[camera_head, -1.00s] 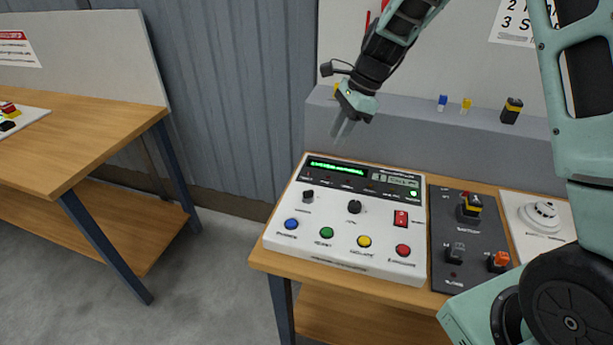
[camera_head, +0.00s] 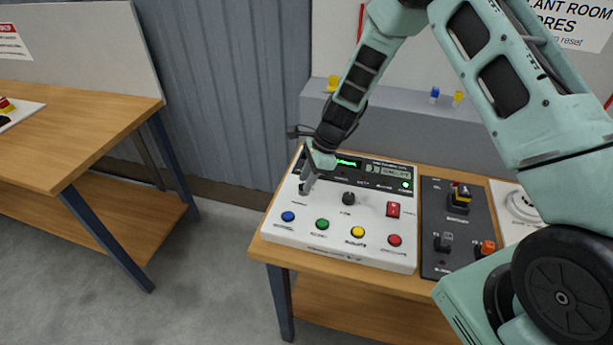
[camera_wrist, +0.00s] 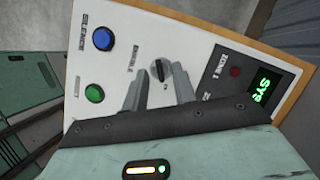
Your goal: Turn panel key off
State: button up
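The white control panel (camera_head: 340,245) lies on the wooden table. My gripper (camera_head: 306,187) is over the panel's upper left, pointing down at this knob. In the wrist view my gripper (camera_wrist: 159,78) is open, with one finger on each side of the knob. I cannot tell whether either finger touches it. In the head view the fingers largely hide the knob.
Blue (camera_head: 288,216), green (camera_head: 322,224), yellow (camera_head: 357,231) and red (camera_head: 395,240) buttons line the panel's front. A dark switch plate (camera_head: 457,225) lies beside the panel.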

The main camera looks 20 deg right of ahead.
jog(key=shift+a+f, duration=0.2)
jog(key=shift+f, duration=0.2)
jog(key=shift+c, duration=0.4)
grip_shut()
jog(key=n, duration=0.2)
jog(key=n+g+b, duration=0.1)
jog(key=n, duration=0.1)
jog(key=n+g+b, duration=0.1)
jog(key=n, duration=0.1)
jog(key=shift+w, duration=0.25)
jog(key=n+g+h+b, duration=0.1)
jog(key=n, duration=0.2)
jog(key=n+g+b, duration=0.1)
jog(key=n, duration=0.1)
jog(key=shift+w+a+n+h, duration=0.1)
jog(key=shift+n+h, duration=0.3)
